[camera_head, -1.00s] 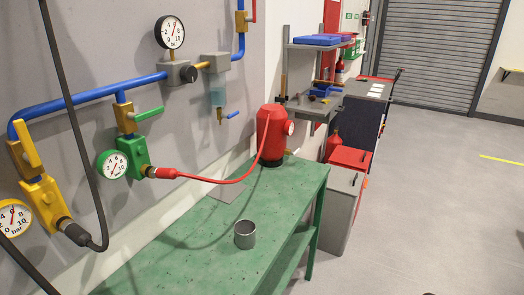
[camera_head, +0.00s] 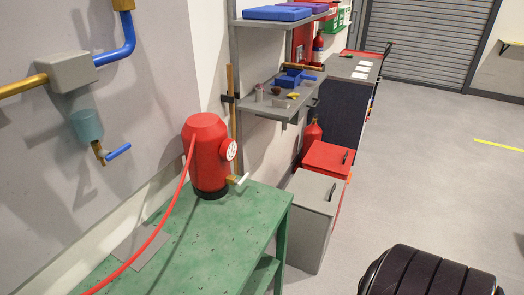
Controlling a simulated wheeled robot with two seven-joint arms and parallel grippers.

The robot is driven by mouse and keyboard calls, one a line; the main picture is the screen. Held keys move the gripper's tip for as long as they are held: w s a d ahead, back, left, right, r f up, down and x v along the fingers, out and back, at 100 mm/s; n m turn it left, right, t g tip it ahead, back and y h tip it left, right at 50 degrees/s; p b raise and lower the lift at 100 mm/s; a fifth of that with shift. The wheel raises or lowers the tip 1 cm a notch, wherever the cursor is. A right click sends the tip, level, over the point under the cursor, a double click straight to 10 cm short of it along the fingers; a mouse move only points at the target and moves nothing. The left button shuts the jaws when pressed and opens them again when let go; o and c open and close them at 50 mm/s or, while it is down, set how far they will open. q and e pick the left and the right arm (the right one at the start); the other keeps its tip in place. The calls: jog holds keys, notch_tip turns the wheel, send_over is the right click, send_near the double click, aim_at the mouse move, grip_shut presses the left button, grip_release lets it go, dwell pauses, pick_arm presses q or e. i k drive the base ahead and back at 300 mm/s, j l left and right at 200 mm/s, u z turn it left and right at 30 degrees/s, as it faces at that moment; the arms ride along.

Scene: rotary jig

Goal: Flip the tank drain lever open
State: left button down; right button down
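The red tank (camera_head: 205,150) stands upright on the far end of the green bench (camera_head: 225,235), close to the wall. A round white gauge (camera_head: 229,149) sits on its right side. Low on that side a short brass valve (camera_head: 232,179) carries a small white lever (camera_head: 242,179). The lever points right and slightly up from the valve, and nothing touches it. A red hose (camera_head: 165,225) runs from the tank's upper part down to the lower left. Neither of my grippers is in view.
A filter bowl (camera_head: 87,126) with a blue-handled tap (camera_head: 118,151) hangs on the wall at left. A grey bin (camera_head: 312,215) and red bin (camera_head: 327,158) stand right of the bench. A shelf (camera_head: 262,104) holds small items behind the tank. The floor at right is open.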

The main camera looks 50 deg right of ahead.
aim_at(244, 179)
jog(key=i+l, duration=0.1)
jog(key=l, duration=0.35)
jog(key=i+l, duration=0.15)
jog(key=l, duration=0.25)
jog(key=i+l, duration=0.1)
jog(key=l, duration=0.3)
jog(key=i+l, duration=0.1)
jog(key=l, duration=0.35)
jog(key=i+l+u, duration=0.1)
jog(key=l, duration=0.35)
jog(key=i+l, duration=0.1)
jog(key=l, duration=0.3)
jog(key=k+l, duration=0.25)
jog(key=l, duration=0.2)
jog(key=k+l, duration=0.2)
jog(key=l, duration=0.2)
jog(key=k+l, duration=0.25)
jog(key=l, duration=0.2)
jog(key=k+l, duration=0.2)
jog(key=l, duration=0.2)
jog(key=k+l, duration=0.25)
jog(key=l, duration=0.2)
jog(key=k+l, duration=0.2)
jog(key=l, duration=0.2)
jog(key=u, duration=0.05)
